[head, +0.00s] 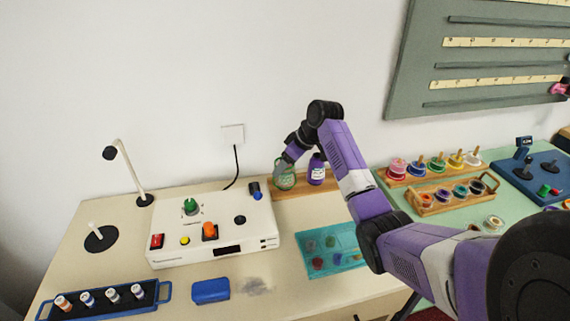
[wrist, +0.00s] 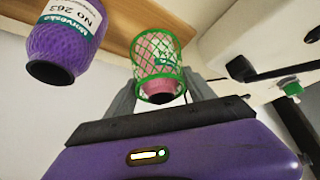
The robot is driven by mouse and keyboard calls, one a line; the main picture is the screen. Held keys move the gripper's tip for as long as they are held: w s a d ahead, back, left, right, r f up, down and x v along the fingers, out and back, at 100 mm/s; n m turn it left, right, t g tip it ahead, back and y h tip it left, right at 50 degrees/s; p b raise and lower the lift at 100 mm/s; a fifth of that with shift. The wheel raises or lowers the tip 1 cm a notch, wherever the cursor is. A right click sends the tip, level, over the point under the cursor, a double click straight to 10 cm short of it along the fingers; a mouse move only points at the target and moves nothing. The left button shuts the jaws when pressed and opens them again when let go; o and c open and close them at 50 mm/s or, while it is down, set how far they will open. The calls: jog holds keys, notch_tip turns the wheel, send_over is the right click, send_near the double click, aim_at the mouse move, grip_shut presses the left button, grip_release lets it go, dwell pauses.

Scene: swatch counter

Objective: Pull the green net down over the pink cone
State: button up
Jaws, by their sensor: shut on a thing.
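The green net (wrist: 145,50) is an open mesh sleeve with a green rim at each end. The pink cone (wrist: 160,88) shows inside it, with its pink end at the near rim and more pink and a pale label through the mesh. The net is around the cone along most of the visible length. My gripper (wrist: 160,78) has one finger on each side of the net and is shut on it. In the head view, the net (head: 285,180) is at the wooden shelf, with my gripper (head: 283,166) over its upper part; the cone is hard to make out there.
A purple cone (wrist: 65,40) with a "No 263" label stands close beside the net, also in the head view (head: 317,172). The wooden shelf (head: 335,182) is against the wall. A white control box (head: 180,250) stands in front to the left.

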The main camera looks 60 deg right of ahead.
dwell(0.4)
jog(key=o, duration=1.4)
jog(key=shift+c, duration=0.2)
jog(key=v, duration=0.7)
jog(key=shift+s+r+b, duration=0.2)
jog(key=shift+r+b, duration=0.1)
jog(key=shift+b, duration=0.15)
